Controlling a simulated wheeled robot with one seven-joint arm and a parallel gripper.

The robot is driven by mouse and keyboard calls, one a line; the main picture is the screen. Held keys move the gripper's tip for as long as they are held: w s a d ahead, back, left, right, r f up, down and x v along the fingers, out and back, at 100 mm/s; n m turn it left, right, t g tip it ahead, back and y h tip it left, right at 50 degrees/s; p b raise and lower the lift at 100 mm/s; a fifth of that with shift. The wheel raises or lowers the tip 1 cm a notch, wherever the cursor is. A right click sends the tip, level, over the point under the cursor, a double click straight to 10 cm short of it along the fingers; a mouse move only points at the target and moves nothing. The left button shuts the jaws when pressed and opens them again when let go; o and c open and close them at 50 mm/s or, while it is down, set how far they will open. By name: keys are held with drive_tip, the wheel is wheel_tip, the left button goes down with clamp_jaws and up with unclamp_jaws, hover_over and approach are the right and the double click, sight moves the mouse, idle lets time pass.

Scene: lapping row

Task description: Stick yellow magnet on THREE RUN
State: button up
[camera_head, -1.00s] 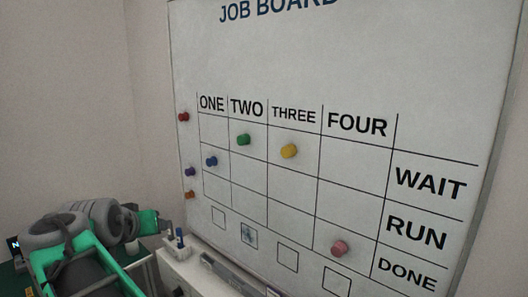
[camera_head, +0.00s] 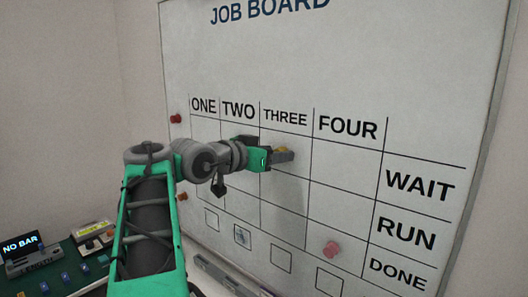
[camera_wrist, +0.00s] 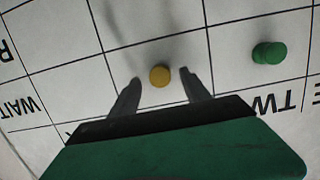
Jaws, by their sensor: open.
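The yellow magnet (camera_wrist: 160,76) is on the board in the THREE column, WAIT row. In the wrist view it sits between the two fingertips of my gripper (camera_wrist: 160,78), with a gap on each side. My gripper (camera_head: 284,155) is open at the board, and in the head view it hides most of the yellow magnet (camera_head: 283,149). The THREE RUN cell (camera_head: 284,184) lies just below and looks empty, with a shadow across it. The job board (camera_head: 330,70) carries the headings ONE to FOUR and the rows WAIT, RUN and DONE.
The green magnet (camera_wrist: 269,53) is in the neighbouring TWO column, close to my gripper. A pink magnet (camera_head: 332,249) sits in the FOUR column, DONE row. A red magnet (camera_head: 176,118) is at the board's left edge. A dark green bench (camera_head: 70,270) with small devices stands lower left.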

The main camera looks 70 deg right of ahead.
drive_tip(key=shift+s+d, duration=0.1)
drive_tip(key=shift+d, duration=0.1)
drive_tip(key=shift+c, duration=0.4)
clamp_jaws()
drive_tip(key=shift+f+b+v, duration=0.15)
drive_tip(key=shift+b+v, duration=0.05)
drive_tip(key=shift+v, duration=0.55)
drive_tip(key=shift+f+b+v, duration=0.15)
drive_tip(key=shift+v, duration=0.6)
drive_tip(key=shift+a, duration=0.15)
drive_tip(key=shift+f+b+v, duration=0.15)
drive_tip(key=shift+f+v, duration=0.05)
drive_tip(key=shift+v, duration=0.75)
drive_tip(key=shift+f+b+v, duration=0.1)
drive_tip(key=shift+f+v, duration=0.05)
drive_tip(key=shift+v, duration=0.8)
drive_tip(key=shift+f+b+v, duration=0.15)
drive_tip(key=shift+f+v, duration=0.05)
drive_tip(key=shift+v, duration=0.8)
